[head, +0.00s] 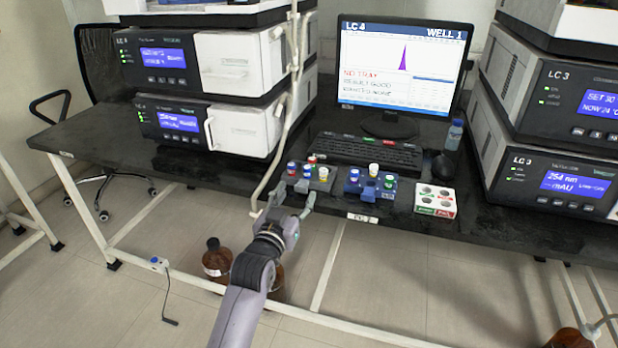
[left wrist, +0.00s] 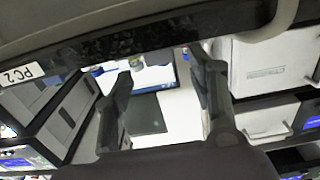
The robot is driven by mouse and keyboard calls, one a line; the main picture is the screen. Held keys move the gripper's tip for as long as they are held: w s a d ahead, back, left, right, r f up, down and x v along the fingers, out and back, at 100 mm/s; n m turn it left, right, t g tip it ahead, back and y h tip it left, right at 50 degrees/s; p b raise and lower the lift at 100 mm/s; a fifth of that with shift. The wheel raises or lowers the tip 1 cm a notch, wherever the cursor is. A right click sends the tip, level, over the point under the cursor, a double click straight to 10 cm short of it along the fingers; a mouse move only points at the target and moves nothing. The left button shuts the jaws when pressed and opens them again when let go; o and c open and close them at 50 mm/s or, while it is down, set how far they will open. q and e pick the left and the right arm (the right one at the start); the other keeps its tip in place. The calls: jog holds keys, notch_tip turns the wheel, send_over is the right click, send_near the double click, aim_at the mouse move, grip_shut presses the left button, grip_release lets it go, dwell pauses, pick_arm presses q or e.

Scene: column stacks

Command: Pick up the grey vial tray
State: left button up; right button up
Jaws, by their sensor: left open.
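The grey vial tray (head: 320,183) sits near the front edge of the black bench, left of the blue vial tray. It holds several small vials with coloured caps. My left gripper (head: 291,203) is open and empty at the bench's front edge, just in front of the grey tray and apart from it as far as I can tell. In the left wrist view, the two open fingers (left wrist: 162,88) have nothing gripped between them. I cannot make out the grey tray there. My right gripper is in neither view.
A blue vial tray (head: 371,190) and a white box with round wells (head: 435,201) stand to the right. Behind are a keyboard (head: 365,152), a mouse (head: 443,165) and a monitor (head: 403,65). Stacked instruments flank both sides. Brown bottles (head: 217,262) stand on the floor below.

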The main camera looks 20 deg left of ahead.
aim_at(300, 187)
pick_arm(q)
jog(key=w, duration=0.3)
jog(key=shift+w, duration=0.25)
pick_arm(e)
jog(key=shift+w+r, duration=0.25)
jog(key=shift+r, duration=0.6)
pick_arm(q)
grip_shut()
